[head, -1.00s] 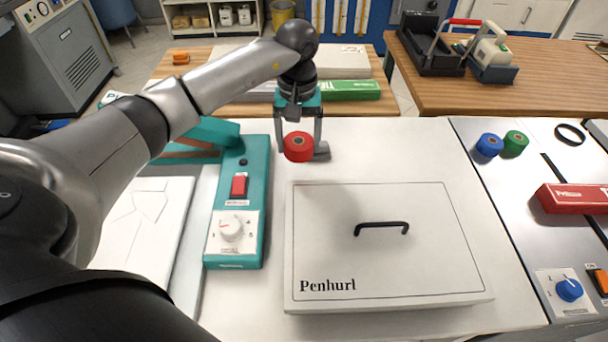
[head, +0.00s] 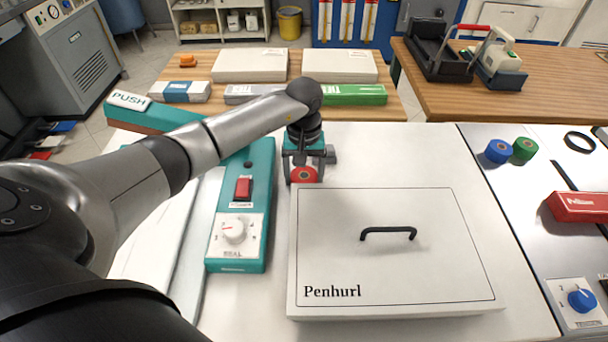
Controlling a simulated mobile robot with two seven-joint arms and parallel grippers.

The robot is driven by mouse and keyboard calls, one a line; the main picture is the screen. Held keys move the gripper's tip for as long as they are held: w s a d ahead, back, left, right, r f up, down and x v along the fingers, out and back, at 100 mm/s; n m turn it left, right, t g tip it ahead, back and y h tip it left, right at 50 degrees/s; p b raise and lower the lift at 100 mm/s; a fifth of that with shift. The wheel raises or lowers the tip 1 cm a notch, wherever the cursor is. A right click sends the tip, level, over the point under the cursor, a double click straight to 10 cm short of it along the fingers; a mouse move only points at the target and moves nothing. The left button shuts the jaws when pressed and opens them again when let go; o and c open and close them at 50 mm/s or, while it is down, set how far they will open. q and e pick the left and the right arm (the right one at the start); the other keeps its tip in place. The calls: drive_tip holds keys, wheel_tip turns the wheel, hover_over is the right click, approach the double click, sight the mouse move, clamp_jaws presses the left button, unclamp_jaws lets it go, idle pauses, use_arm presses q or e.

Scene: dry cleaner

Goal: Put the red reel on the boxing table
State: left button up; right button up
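The red reel (head: 303,175) is between the fingers of my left gripper (head: 304,174), which is shut on it. The reel is just behind the far edge of the white Penhurl box, which hides its lower part. I cannot tell whether it touches the white table (head: 400,155) below. No table is labelled as the boxing table; a wooden table (head: 193,112) at the back holds several flat boxes. My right gripper is not in view.
The Penhurl box (head: 460,280) has a dark handle. A teal heat sealer (head: 227,255) stands left of it. A small grey object (head: 332,154) is beside my gripper. Blue (head: 498,151) and green (head: 524,149) reels stand on the right counter. White table right of the gripper is clear.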

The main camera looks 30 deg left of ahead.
sight(304, 176)
use_arm(q)
drive_tip(key=shift+f, duration=0.15)
drive_tip(key=o, duration=1.4)
drive_tip(key=shift+r, duration=0.2)
wheel_tip(304, 176, up, 12)
drive_tip(key=p, duration=0.2)
